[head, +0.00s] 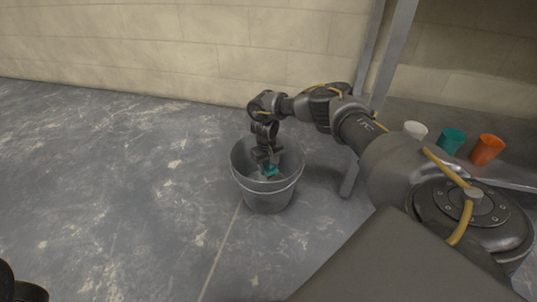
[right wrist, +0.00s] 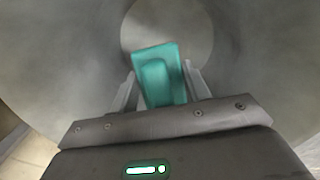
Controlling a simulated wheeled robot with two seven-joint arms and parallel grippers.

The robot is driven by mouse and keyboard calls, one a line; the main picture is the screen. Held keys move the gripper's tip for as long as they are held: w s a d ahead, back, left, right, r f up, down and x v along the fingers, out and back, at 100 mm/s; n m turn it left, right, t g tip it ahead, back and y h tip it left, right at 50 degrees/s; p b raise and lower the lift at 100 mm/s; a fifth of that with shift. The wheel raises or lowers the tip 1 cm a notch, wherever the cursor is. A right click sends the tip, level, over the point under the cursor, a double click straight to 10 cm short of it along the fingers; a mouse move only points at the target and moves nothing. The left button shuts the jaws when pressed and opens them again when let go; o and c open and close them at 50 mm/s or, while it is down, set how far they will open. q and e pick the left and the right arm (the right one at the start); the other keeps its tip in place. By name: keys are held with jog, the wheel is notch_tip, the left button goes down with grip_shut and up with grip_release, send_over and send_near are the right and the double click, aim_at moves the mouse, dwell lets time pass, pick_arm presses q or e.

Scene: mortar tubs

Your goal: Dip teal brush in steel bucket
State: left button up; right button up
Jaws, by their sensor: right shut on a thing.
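A grey steel bucket (head: 267,195) stands upright on the floor in the middle of the head view. My right gripper (head: 267,160) points down into its mouth from above. It is shut on the teal brush (head: 270,170), which is inside the bucket's opening. In the right wrist view the teal brush (right wrist: 160,75) sits between the two fingers, with the bucket's inner wall (right wrist: 70,60) around it and the round bottom beyond. I cannot tell whether the brush touches the bottom. My left gripper is not seen clearly; only a dark piece shows at the lower left corner of the head view.
White (head: 415,130), teal (head: 452,140) and orange (head: 487,150) cups stand on a shelf (head: 510,180) at the right. A metal post (head: 396,50) rises behind my right arm. A block wall (head: 200,45) closes the back. The floor left of the bucket is clear.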

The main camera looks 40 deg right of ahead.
aim_at(269, 174)
jog(key=shift+f+b, duration=1)
jog(key=shift+f, duration=1.5)
